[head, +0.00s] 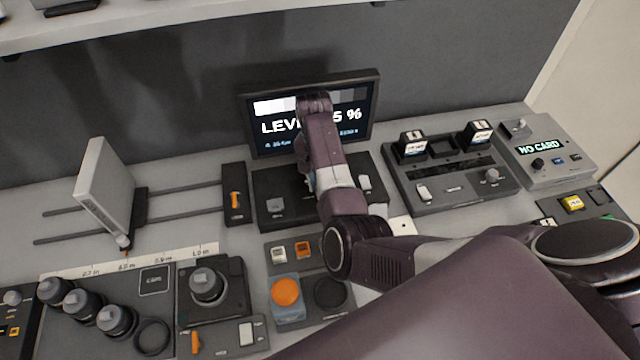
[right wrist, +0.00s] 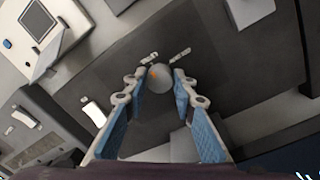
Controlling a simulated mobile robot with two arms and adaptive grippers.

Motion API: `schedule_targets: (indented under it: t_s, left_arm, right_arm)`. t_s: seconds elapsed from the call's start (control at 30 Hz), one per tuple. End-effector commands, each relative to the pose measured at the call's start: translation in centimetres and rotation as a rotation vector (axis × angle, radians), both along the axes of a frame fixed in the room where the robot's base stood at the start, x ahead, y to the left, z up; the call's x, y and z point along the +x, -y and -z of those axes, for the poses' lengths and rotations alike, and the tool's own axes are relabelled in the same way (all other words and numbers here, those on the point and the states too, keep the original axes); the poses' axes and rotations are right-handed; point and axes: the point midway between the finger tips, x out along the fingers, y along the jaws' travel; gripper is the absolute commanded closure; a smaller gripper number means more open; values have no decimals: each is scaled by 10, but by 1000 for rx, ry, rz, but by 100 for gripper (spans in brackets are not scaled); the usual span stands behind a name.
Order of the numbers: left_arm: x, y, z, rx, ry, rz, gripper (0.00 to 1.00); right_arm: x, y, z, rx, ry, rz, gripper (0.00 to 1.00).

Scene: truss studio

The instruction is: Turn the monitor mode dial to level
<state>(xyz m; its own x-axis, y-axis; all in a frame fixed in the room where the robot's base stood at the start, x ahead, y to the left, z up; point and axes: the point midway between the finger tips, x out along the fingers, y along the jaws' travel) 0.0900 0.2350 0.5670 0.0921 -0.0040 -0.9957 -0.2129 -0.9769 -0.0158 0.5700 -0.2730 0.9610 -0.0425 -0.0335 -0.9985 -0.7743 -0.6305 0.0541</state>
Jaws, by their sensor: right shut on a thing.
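The monitor (head: 372,115) stands at the back centre in the head view, its screen lit. It reads "LEVEL" and a figure ending in "5 %", partly covered by my right arm. In front of it is its dark control base (head: 258,182). In the right wrist view, my right gripper (right wrist: 164,80) is shut on a round grey dial (right wrist: 160,79) with a small orange mark, one blue-padded finger on each side. In the head view my arm hides this dial. My left gripper is not in view.
A grey knob (head: 275,205) and a white switch (head: 365,183) flank my right arm on the base. A card console (head: 450,190) and a "NO CARD" box (head: 540,148) stand at the right. An orange button (head: 286,292) and other panels lie in front.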

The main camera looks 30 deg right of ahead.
Motion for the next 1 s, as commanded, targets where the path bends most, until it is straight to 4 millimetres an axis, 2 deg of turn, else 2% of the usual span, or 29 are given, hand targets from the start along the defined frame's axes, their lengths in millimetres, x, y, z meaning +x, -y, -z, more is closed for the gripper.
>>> schedule_targets:
  t_s: [0.13,0.17,0.3,0.67,0.77,1.0]
  left_arm:
    - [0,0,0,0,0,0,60]
    - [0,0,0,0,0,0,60]
    - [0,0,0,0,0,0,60]
    - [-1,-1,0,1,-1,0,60]
    - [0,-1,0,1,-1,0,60]
    - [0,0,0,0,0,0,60]
  right_arm:
    - [2,1,-2,-4,7,0,99]
    - [2,2,-2,-4,7,0,74]
    - [2,1,-1,-3,5,0,59]
    - [1,0,-5,-2,4,-1,57]
    - [3,0,-17,-3,6,-1,57]
    - [6,-2,-69,-2,9,-1,57]
